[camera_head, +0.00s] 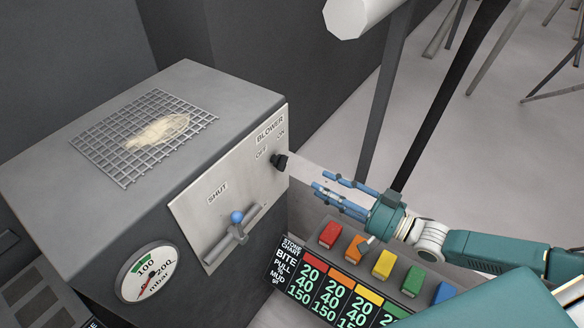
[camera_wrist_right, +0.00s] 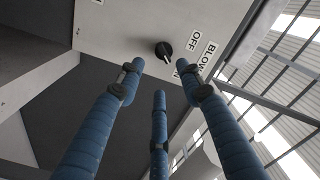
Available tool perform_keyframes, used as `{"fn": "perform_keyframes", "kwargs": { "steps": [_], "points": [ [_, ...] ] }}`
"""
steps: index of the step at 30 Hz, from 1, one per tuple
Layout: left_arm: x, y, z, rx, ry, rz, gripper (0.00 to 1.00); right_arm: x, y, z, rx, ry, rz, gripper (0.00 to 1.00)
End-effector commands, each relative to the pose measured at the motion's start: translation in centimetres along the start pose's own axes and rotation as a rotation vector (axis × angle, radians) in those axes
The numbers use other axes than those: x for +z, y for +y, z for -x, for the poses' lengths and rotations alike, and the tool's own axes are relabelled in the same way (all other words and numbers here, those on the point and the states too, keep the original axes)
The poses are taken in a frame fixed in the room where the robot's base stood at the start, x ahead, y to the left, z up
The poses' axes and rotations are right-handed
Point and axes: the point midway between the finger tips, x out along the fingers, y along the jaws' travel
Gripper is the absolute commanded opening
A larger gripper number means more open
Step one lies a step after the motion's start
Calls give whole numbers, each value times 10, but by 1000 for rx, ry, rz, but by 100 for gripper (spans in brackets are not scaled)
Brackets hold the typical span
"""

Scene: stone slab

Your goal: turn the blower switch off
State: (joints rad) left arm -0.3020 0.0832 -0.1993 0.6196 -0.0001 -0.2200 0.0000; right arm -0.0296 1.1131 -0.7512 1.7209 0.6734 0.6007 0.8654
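The blower switch (camera_head: 281,161) is a small black knob at the upper right of the metal panel (camera_head: 190,205) on a dark grey box. Labels OFF and ON stand by it, under BLOWER. In the right wrist view the knob (camera_wrist_right: 163,49) shows ahead of the fingers, and its white mark points down-right, toward the partly hidden ON label. My right gripper (camera_head: 321,187) has three blue fingers, spread and empty. It is to the right of the knob and a little lower, apart from it. My left gripper is not in view.
A lever with a blue knob (camera_head: 237,218) sits lower on the panel, near the SHUT label. A pressure gauge (camera_head: 147,272) is on the box's front. Below my right gripper is a console with coloured buttons (camera_head: 383,264). A mesh grate (camera_head: 143,135) tops the box.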

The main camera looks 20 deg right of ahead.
Motion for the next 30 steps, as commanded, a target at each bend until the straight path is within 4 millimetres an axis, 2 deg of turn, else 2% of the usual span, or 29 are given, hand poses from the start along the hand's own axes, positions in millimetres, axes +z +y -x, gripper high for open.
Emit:
{"fn": "perform_keyframes", "kwargs": {
  "steps": [16, 21, 30],
  "points": [
    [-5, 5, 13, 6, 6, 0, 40, -3, -2, -90, -4, 5, 0, 36],
    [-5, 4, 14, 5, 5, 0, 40, -2, -1, -103, -3, 3, 1, 36],
    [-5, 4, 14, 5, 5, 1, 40, -1, -1, -105, -3, 2, 1, 36]
  ]
}}
